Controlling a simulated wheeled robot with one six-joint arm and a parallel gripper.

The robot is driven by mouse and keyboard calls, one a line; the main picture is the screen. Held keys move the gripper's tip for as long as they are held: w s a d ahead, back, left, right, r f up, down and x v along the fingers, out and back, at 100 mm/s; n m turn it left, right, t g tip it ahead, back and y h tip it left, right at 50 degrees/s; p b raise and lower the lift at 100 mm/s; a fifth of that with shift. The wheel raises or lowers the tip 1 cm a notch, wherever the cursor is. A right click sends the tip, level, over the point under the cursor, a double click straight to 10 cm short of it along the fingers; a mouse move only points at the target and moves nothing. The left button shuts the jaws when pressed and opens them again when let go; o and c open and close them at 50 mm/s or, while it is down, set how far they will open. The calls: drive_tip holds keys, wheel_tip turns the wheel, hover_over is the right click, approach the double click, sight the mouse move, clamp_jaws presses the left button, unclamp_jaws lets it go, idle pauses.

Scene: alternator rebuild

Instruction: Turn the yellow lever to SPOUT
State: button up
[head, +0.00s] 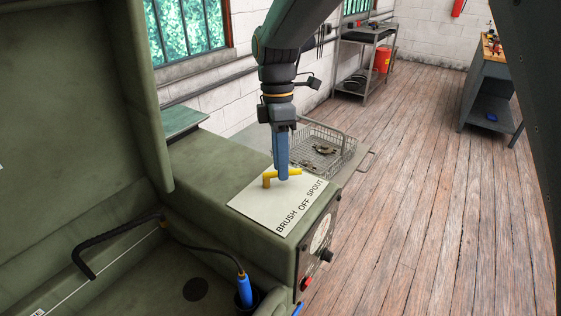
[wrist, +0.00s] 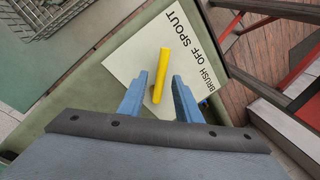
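The yellow lever (head: 270,181) stands on a pale label plate (head: 250,203) on top of a green machine. The plate reads BRUSH, OFF, SPOUT along its edge. In the head view the lever's arm reaches right from its post, under my gripper (head: 282,174). The fingers are apart, with a gap on each side of the lever. I cannot tell exactly which word it points at.
A wire basket (head: 325,146) with small parts sits beyond the green cabinet (head: 205,160). The cabinet's raised lid (head: 70,90) stands at left. A black hose (head: 105,240) and a blue-handled tool (head: 244,290) are in the open basin.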

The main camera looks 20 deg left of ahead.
drive_tip(key=shift+r, duration=0.1)
wheel_tip(320, 180, up, 8)
drive_tip(key=w+b, duration=0.1)
drive_tip(key=b, duration=0.1)
drive_tip(key=shift+w+a+f, duration=0.15)
drive_tip(key=shift+a+f, duration=0.1)
drive_tip(key=shift+a, duration=0.1)
drive_tip(key=w+d+f+m+t+y, duration=0.1)
drive_tip(key=d+f+m, duration=0.35)
drive_tip(key=d, duration=0.55)
drive_tip(key=d+f+m, duration=0.3)
drive_tip(key=d+m, duration=0.3)
drive_tip(key=d, duration=0.3)
drive_tip(key=s+d+f+m+t, duration=0.1)
drive_tip(key=s+d+f+m, duration=0.2)
drive_tip(key=s+d+m, duration=0.2)
drive_tip(key=s+d+f+m+t, duration=0.1)
drive_tip(key=s+d+f+m, duration=0.3)
drive_tip(key=d+m, duration=0.4)
drive_tip(key=s+d, duration=0.1)
drive_tip(key=d, duration=0.3)
drive_tip(key=shift+s+d+f, duration=0.3)
